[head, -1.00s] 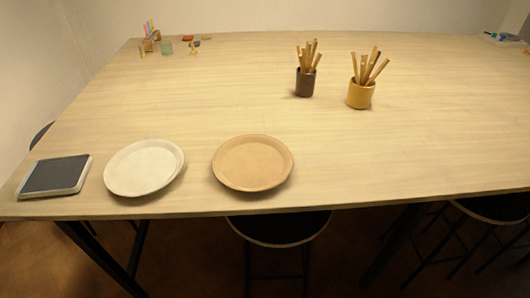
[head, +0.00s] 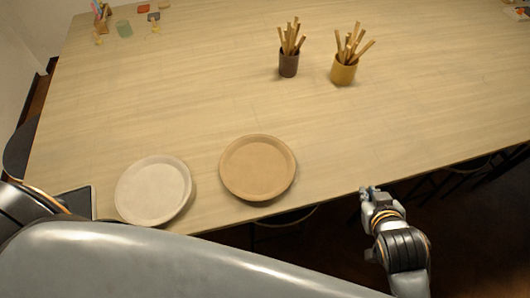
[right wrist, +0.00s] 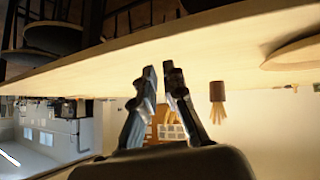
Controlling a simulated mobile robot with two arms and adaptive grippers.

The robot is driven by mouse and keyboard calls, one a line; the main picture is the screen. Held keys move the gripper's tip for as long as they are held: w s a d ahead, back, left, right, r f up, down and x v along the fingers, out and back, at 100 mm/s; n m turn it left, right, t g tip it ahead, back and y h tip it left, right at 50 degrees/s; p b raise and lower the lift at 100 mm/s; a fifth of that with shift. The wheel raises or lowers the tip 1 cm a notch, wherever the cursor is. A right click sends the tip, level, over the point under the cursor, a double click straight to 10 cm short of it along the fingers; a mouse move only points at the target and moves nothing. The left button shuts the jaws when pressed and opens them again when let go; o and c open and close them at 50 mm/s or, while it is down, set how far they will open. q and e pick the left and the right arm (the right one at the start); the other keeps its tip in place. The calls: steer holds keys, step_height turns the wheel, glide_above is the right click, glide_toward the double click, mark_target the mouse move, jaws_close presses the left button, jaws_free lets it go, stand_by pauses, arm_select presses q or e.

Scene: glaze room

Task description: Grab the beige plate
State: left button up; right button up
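The beige plate (head: 258,167) is a round tan plate lying flat near the table's front edge in the head view. A plate rim that looks like it also shows at the right edge of the right wrist view (right wrist: 293,52). My right gripper (head: 370,190) is to the right of the plate and apart from it, by the table's front edge. In the right wrist view its fingertips (right wrist: 159,68) are close together with a narrow gap and nothing held. My left arm crosses the bottom of the head view; its gripper is out of sight.
A whitish plate (head: 153,190) lies just left of the beige one. A dark tablet-like slab (head: 78,202) is partly hidden by my left arm. A brown cup (head: 288,66) and a yellow cup (head: 343,71) hold sticks farther back. The table between cups and plates is clear.

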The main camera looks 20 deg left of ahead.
steer(key=w+a+r+n+t+y, duration=0.2)
steer(key=w+a+r+n+y, duration=0.25)
steer(key=a+r, duration=0.3)
steer(key=w+a+r+n+t+y, duration=0.3)
steer(key=a+r+n+y, duration=0.25)
steer(key=a+r, duration=0.2)
steer(key=n+g, duration=1.7)
glide_toward(276, 195)
steer(key=a+f+p, duration=0.2)
steer(key=p, duration=0.1)
steer(key=shift+s+a+f+y, duration=0.1)
steer(key=shift+a+f+y, duration=0.15)
steer(key=shift+a+y, duration=0.05)
steer(key=shift+s+a+p, duration=0.2)
steer(key=shift+a+p, duration=0.2)
steer(key=shift+a, duration=0.1)
steer(key=p+x, duration=0.1)
steer(key=x, duration=0.2)
steer(key=shift+s+a+p, duration=0.25)
steer(key=shift+a+p, duration=0.05)
steer(key=shift+p, duration=0.05)
arm_select(q)
step_height(276, 195, up, 6)
steer(key=w+a, duration=0.1)
steer(key=shift+w+a, duration=0.25)
steer(key=shift+w, duration=0.1)
arm_select(e)
steer(key=shift+a+f, duration=0.35)
